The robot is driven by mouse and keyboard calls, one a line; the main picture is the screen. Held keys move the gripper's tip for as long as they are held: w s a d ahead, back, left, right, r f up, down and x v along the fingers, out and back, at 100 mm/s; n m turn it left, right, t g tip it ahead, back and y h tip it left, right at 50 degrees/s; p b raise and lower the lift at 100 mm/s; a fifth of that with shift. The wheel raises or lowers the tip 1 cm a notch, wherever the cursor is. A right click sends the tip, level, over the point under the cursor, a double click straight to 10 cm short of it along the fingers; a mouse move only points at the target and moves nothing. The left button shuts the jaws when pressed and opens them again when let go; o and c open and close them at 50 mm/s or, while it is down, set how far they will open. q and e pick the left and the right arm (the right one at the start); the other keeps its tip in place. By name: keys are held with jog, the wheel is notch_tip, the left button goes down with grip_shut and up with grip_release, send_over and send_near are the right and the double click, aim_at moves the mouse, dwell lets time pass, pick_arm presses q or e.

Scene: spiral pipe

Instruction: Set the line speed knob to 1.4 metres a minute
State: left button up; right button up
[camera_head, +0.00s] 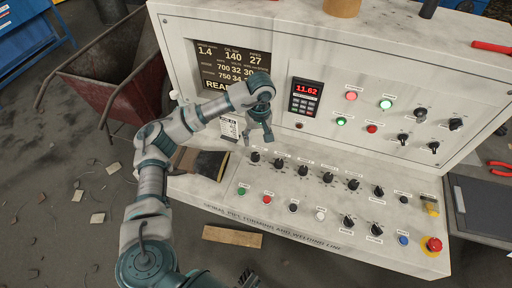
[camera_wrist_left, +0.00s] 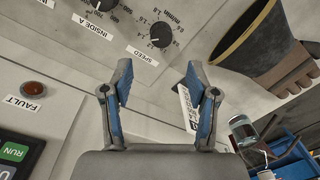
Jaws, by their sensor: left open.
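The line speed knob is a black knob at the left end of the console's upper knob row (camera_head: 255,157). In the left wrist view the knob (camera_wrist_left: 161,35) shows with a numbered scale around it and a SPEED label. I cannot read its pointer setting with certainty. My left gripper (camera_head: 259,136) is just above this knob in the head view. In the left wrist view the gripper (camera_wrist_left: 156,82) is open and empty, its two fingers apart, with the knob beyond the gap and not touched. A dark part at the bottom of the head view may be my right gripper (camera_head: 248,280).
An INSIDE A knob (camera_wrist_left: 102,4) is beside the speed knob. A black board (camera_head: 232,65) reads 1.4 at its top left. A red display (camera_head: 307,89) reads 11.62. A red emergency button (camera_head: 433,244) is at the console's right. A rusty cart (camera_head: 120,75) stands left.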

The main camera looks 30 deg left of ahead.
pick_arm(q)
jog(key=shift+w+r, duration=0.1)
jog(key=shift+r, duration=1.65)
